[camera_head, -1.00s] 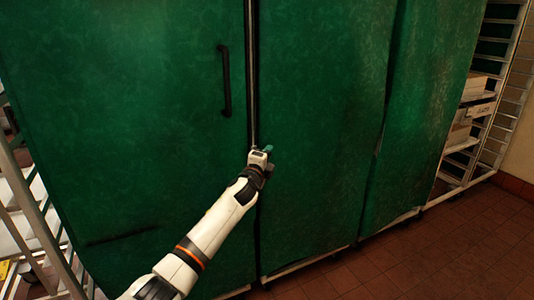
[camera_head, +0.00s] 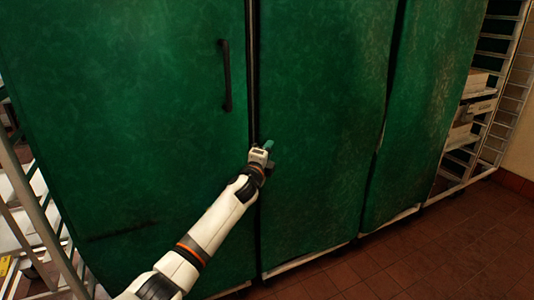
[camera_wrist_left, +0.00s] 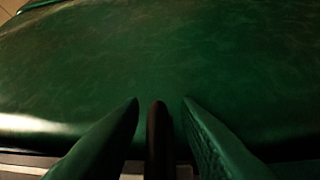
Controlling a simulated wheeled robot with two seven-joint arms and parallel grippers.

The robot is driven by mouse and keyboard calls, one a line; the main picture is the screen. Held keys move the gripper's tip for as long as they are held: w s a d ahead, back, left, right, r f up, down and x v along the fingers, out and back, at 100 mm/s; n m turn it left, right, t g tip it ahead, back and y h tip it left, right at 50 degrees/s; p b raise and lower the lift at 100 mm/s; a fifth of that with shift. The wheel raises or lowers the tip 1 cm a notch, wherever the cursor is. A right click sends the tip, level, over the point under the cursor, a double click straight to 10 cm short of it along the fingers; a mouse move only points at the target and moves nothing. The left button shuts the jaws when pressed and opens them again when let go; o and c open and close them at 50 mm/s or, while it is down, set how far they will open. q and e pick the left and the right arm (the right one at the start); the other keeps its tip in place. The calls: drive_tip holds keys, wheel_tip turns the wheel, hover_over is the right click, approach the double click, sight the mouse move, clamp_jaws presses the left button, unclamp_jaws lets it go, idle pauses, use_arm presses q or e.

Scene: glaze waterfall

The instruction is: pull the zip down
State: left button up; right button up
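A green cover (camera_head: 320,110) hangs in tall panels, with a dark vertical seam (camera_head: 252,70) down the middle that looks like the zip line. My left gripper (camera_head: 268,148) is at the seam, near its lower half, with green fingers. In the left wrist view the two fingers (camera_wrist_left: 160,102) are apart, with a dark, rounded upright piece (camera_wrist_left: 158,140), perhaps the zip pull, between them. Gaps show on both sides of it, so it does not look clamped. The zip pull is too small to make out in the head view. My right gripper is out of view.
A dark handle (camera_head: 226,76) is on the left panel. Metal racks stand at the left (camera_head: 40,215) and at the right (camera_head: 490,130), the right one holding boxes. Red-brown tiled floor (camera_head: 430,260) is clear at the lower right.

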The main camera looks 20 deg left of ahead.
use_arm(q)
drive_tip(key=shift+s, duration=0.1)
